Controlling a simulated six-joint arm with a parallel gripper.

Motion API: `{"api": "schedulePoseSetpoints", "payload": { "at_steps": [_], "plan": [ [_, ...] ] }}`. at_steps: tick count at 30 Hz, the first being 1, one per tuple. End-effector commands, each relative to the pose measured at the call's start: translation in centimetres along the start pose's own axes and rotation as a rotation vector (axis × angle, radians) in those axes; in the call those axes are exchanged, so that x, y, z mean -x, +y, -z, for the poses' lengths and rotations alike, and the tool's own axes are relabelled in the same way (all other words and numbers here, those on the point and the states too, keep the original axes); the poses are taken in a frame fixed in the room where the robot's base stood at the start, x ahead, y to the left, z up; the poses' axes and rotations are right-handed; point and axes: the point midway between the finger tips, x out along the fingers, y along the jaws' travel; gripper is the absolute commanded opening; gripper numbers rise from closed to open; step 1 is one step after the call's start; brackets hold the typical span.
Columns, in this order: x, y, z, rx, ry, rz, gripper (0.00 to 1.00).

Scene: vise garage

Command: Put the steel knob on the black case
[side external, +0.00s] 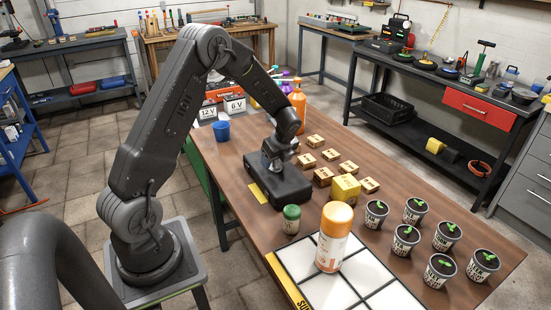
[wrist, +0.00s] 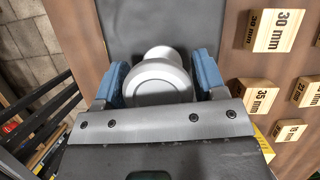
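The steel knob (wrist: 158,84) is a grey round piece with a wide rim, seen from above in the wrist view over the dark case. The black case (side external: 277,184) lies on the wooden table in the side view; its dark top (wrist: 160,22) fills the upper middle of the wrist view. My gripper (wrist: 160,72) is low over the case, with its blue-padded fingers on both sides of the knob. The fingers are very close to the knob; whether they press on it is unclear. The knob's underside and its contact with the case are hidden.
Small wooden blocks (side external: 331,155) and a yellow block (side external: 346,188) lie right of the case. A green-lidded jar (side external: 291,219), an orange-capped bottle (side external: 333,237) on a tiled board, and several potted seedlings (side external: 442,235) stand nearer. A blue cup (side external: 221,130) stands behind left.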

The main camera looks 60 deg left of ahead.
Motion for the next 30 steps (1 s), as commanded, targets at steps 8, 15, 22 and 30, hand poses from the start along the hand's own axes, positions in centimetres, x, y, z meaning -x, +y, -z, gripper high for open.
{"api": "schedulePoseSetpoints", "payload": {
  "at_steps": [8,15,22,30],
  "plan": [
    [0.0,0.0,0.0,0.0,0.0,0.0,0.8],
    [0.9,-0.1,-0.2,-0.001,-0.002,0.003,0.8],
    [5.2,-0.1,-0.2,0.0,-0.002,0.006,0.8],
    [10.4,-0.1,-0.1,-0.001,-0.002,0.005,0.8]
  ]
}}
